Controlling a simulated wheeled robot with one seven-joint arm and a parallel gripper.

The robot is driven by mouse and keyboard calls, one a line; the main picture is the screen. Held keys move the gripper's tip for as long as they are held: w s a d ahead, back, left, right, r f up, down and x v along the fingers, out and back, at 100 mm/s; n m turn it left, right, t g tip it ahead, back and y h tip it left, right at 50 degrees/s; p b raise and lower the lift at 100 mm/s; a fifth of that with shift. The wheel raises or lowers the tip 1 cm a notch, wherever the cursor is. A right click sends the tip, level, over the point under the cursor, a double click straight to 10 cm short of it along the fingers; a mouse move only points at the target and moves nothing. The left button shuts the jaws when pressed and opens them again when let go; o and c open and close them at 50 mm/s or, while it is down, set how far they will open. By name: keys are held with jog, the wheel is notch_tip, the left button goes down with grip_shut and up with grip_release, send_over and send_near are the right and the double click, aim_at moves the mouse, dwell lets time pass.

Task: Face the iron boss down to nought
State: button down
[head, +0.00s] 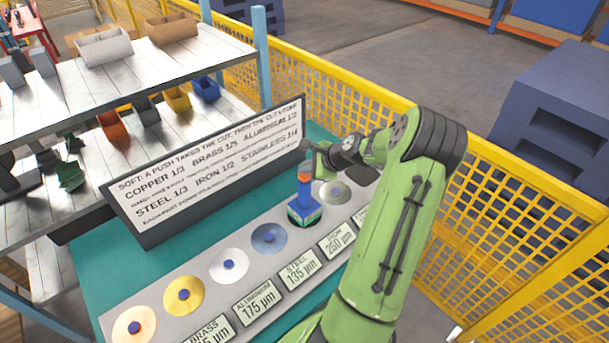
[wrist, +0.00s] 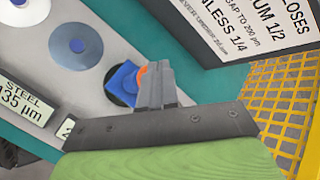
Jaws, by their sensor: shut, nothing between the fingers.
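A blue tool (head: 305,196) with an orange upper part (head: 305,171) stands upright on a blue-green block over the iron place, behind the IRON readout (head: 337,240), which seems to read 250 µm. The iron boss is largely hidden under it; a dark round rim shows. My gripper (head: 307,150) is shut and empty, right at the tool's top; I cannot tell whether it touches. In the wrist view the shut fingers (wrist: 156,82) overlap the orange part (wrist: 142,76), with the blue block (wrist: 122,84) beyond.
Copper (head: 134,326), brass (head: 183,295), aluminium (head: 228,265) and steel (head: 268,238) discs lie along the grey panel; another grey disc (head: 333,193) lies beyond the tool. A sign (head: 205,165) stands behind. Yellow fencing (head: 500,220) is at right, shelves with bins (head: 110,80) at left.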

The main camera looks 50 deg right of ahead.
aim_at(307, 177)
jog(key=shift+f+b, duration=0.4)
jog(key=shift+f, duration=0.3)
dwell(0.6)
jog(key=shift+r+p, duration=1.1)
jog(key=shift+r, duration=0.05)
jog(key=shift+r, duration=0.1)
notch_tip(307, 177, up, 5)
jog(key=p, duration=0.5)
dwell(0.7)
